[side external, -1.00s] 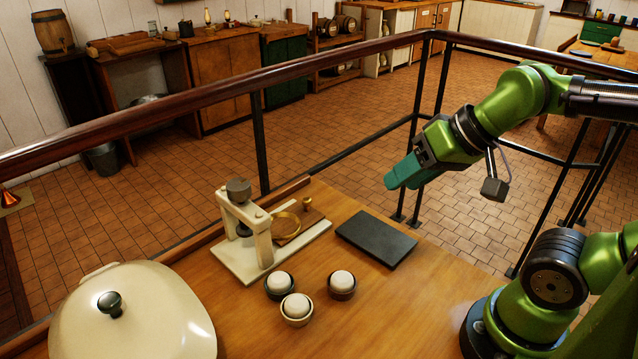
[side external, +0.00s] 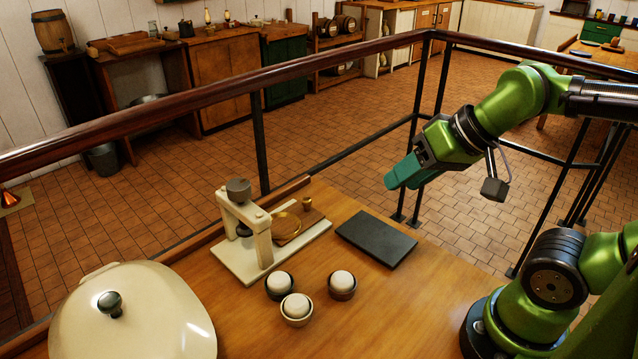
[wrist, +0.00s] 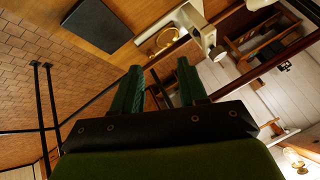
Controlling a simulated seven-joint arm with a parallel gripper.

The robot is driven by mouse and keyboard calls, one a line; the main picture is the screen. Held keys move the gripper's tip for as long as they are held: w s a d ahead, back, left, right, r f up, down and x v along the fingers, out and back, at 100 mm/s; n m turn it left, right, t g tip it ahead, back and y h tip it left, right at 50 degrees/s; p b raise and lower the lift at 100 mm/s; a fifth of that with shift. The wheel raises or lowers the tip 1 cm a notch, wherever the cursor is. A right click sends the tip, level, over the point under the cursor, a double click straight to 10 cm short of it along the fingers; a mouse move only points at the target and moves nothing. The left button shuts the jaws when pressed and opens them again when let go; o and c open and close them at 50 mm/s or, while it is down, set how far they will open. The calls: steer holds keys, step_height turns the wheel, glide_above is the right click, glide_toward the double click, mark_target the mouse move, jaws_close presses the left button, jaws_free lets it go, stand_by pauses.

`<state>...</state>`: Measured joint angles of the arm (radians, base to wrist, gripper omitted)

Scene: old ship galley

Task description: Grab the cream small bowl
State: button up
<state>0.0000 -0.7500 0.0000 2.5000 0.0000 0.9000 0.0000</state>
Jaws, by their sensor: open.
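The cream small bowl (side external: 297,318) stands upright on the wooden table in the side view, nearest the camera of three small bowls. A white round lump fills its top. A dark bowl (side external: 280,294) is just behind it and a brown bowl (side external: 342,293) is to its right, each with a similar white lump. My gripper (side external: 398,180) is in the air, up and to the right of the bowls, well apart from them. In the wrist view my gripper (wrist: 158,76) shows two green fingers apart with nothing between them. No small bowl shows in the wrist view.
A cream press (side external: 256,245) with a round brass piece (side external: 286,228) stands behind the bowls. A dark flat slab (side external: 376,238) lies to their right. A large cream lidded pot (side external: 150,315) is at left. A railing (side external: 330,65) runs behind. Bare table lies right of the bowls.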

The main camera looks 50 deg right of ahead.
steer(key=o, duration=0.9)
steer(key=n+g+h, duration=0.2)
steer(key=n+g, duration=0.2)
steer(key=g, duration=0.3)
glide_above(297, 301)
step_height(297, 301, down, 7)
steer(key=f, duration=1.1)
steer(key=shift+s+d+f, duration=0.15)
steer(key=shift+s, duration=0.1)
steer(key=shift+w+a+f, duration=0.1)
steer(key=shift+w+f, duration=0.05)
steer(key=shift+f, duration=1.2)
steer(key=shift+w+a+f, duration=0.1)
steer(key=shift+f, duration=1.25)
